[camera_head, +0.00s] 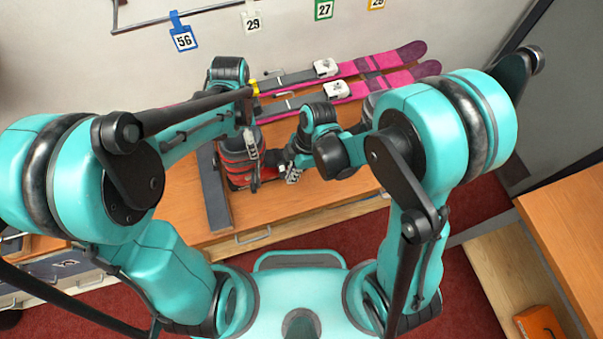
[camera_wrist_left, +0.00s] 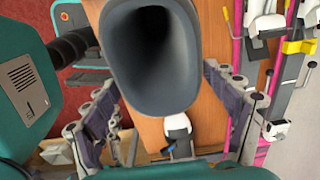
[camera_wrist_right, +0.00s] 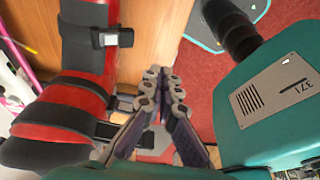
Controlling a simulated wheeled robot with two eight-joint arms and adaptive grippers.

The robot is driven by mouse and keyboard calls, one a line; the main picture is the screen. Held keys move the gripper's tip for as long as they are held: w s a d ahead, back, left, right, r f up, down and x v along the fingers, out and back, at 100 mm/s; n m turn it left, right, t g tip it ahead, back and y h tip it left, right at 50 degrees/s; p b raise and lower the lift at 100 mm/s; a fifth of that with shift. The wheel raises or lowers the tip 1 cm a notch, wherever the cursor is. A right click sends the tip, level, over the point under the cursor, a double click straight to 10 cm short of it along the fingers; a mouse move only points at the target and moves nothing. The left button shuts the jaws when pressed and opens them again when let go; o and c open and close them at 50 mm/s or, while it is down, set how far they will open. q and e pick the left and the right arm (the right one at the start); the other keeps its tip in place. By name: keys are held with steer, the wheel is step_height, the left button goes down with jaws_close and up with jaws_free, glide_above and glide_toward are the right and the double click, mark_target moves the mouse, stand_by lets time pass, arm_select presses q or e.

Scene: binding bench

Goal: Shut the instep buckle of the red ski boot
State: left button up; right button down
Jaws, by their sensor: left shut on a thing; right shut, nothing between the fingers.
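The red ski boot (camera_head: 240,168) stands upright on the orange wooden bench, with dark straps and pale buckles on its side facing right. In the left wrist view its dark grey cuff (camera_wrist_left: 150,92) fills the middle, and my left gripper (camera_wrist_left: 160,85) is shut on it, one finger on each side. In the right wrist view a strap with a pale buckle (camera_wrist_right: 112,38) crosses the red shell, and lower straps (camera_wrist_right: 70,85) reach toward my right gripper. My right gripper (camera_wrist_right: 160,75) is shut and empty beside the boot. The fingers partly hide the instep buckle; I cannot tell its state.
Pink skis (camera_head: 395,60) with white bindings lie along the back of the bench. A dark grey bar (camera_head: 213,190) lies left of the boot. Numbered tags (camera_head: 183,40) hang on the wall. An orange box (camera_head: 540,324) sits at the lower right.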

arm_select(q)
steer(key=o, duration=1.7)
arm_select(e)
steer(key=s+d+v, duration=0.1)
steer(key=s+v, duration=0.2)
steer(key=v, duration=1.4)
steer(key=shift+d+r, duration=0.2)
steer(key=shift+r, duration=0.15)
arm_select(q)
step_height(320, 180, up, 12)
steer(key=shift+f, duration=0.1)
